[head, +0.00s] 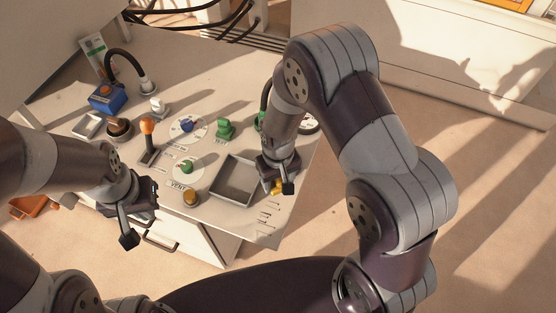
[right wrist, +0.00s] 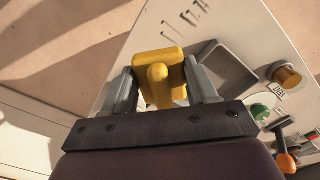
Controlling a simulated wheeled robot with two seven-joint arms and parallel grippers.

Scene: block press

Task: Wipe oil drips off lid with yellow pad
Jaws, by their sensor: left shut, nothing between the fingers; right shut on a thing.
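The yellow pad (right wrist: 174,60) has a rounded knob-like handle, and my right gripper (right wrist: 160,88) is shut on it, one finger on each side. In the head view, a little of the yellow pad (head: 278,186) shows under my right gripper (head: 276,176), beside the square tray's right edge. I cannot tell whether the pad touches the panel. My left gripper (head: 147,203) is shut and empty at the panel's front left edge. I cannot make out which surface is the lid, and no oil drips are distinguishable.
The pale panel (head: 222,217) carries a square grey tray (head: 216,198), an amber button (head: 190,199), an orange-topped lever (head: 147,126), a green knob (head: 225,129) and dials. A blue box (head: 106,97) and a small tray (head: 77,127) stand at back left.

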